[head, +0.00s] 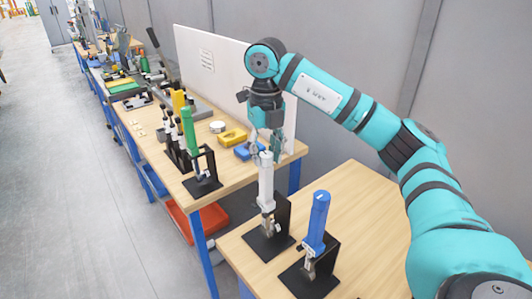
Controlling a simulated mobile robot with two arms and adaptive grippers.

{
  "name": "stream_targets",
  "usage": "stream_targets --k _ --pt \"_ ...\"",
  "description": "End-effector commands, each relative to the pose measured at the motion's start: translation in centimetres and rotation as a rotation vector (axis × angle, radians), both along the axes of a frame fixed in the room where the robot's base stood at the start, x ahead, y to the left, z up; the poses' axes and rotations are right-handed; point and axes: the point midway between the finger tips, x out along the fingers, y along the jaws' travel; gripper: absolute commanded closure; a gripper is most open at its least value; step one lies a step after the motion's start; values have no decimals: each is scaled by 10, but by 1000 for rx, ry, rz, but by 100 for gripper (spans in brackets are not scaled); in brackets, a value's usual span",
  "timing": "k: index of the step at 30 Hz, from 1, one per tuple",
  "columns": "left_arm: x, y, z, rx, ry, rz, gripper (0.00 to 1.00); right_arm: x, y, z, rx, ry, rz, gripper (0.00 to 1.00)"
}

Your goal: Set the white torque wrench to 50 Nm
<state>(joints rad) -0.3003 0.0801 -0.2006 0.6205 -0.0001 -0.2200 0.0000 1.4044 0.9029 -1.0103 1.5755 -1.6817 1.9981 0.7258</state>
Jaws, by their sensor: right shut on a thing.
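The white torque wrench (265,184) stands upright in a black stand (270,245) on the near wooden table. My right gripper (266,150) comes down from above and is shut on the top end of the white wrench. The fingers partly cover that end. The scale and its setting are too small to read. My left gripper is out of view.
A blue torque wrench (318,220) stands in another black stand just right of the white one. A green wrench (189,130) stands on the farther workbench (240,163), near yellow and blue blocks. The near table's right part (365,210) is clear. A red bin (200,222) sits below.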

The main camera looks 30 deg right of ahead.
Motion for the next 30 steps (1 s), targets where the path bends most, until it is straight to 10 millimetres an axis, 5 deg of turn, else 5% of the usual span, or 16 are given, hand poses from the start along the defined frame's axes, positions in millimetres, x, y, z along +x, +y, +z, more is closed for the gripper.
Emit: stream_targets --k 12,30 --pt "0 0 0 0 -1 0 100 0 1 -1 0 2 -265 100" --pt "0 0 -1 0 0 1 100 0 1 -1 0 2 -338 100"
